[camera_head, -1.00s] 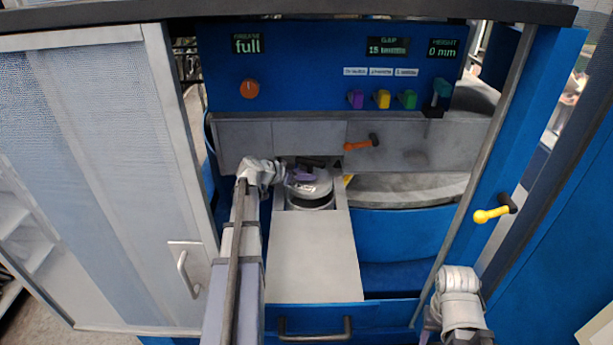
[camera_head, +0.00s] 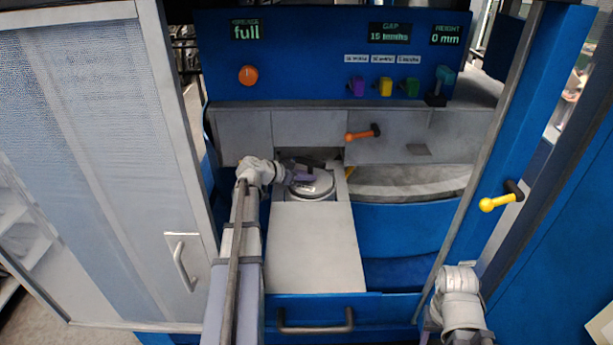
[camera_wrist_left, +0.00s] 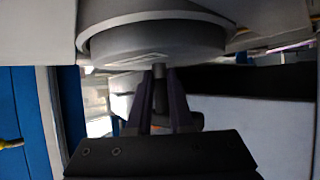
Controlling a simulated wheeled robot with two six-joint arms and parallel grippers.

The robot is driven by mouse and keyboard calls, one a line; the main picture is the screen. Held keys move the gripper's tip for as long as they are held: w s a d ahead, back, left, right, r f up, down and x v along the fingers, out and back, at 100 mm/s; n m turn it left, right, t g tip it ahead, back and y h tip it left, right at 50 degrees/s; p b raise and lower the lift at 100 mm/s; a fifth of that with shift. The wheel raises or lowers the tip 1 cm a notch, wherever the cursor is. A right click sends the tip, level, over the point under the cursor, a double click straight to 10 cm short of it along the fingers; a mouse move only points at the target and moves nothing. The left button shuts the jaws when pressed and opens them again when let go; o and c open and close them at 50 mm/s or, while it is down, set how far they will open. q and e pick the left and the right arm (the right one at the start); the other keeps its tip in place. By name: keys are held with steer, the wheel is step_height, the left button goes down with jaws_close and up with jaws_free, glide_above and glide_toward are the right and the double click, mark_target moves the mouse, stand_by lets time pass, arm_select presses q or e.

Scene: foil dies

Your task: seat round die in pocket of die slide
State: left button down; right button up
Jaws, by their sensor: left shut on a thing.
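The round die (camera_head: 318,186) is a grey metal disc at the far end of the die slide (camera_head: 313,245), a pale flat plate. My left gripper (camera_head: 303,177) reaches it from the left and is shut on its handle. In the left wrist view the fingers (camera_wrist_left: 160,95) close on a narrow stem beside the die's round body (camera_wrist_left: 155,45). The die covers the pocket and looks level with its rim; I cannot tell whether it is fully down. Only the wrist of my right arm shows clearly at the lower right; its fingers are mostly hidden.
A blue panel (camera_head: 310,75) with displays, an orange knob (camera_head: 248,75) and coloured switches stands behind. A yellow-handled lever (camera_head: 500,200) is on the right post.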

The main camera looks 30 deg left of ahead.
arm_select(q)
steer(key=shift+f+b, duration=0.45)
steer(key=shift+f, duration=0.1)
steer(key=c, duration=0.8)
jaws_free()
steer(key=shift+r+p, duration=0.55)
steer(key=p+v, duration=0.3)
steer(key=v, duration=0.3)
steer(key=shift+s+r, duration=0.1)
steer(key=shift+r, duration=0.2)
steer(key=shift+s+a+r+p, duration=0.15)
steer(key=shift+s+a+p, duration=0.1)
steer(key=shift+s+p, duration=0.25)
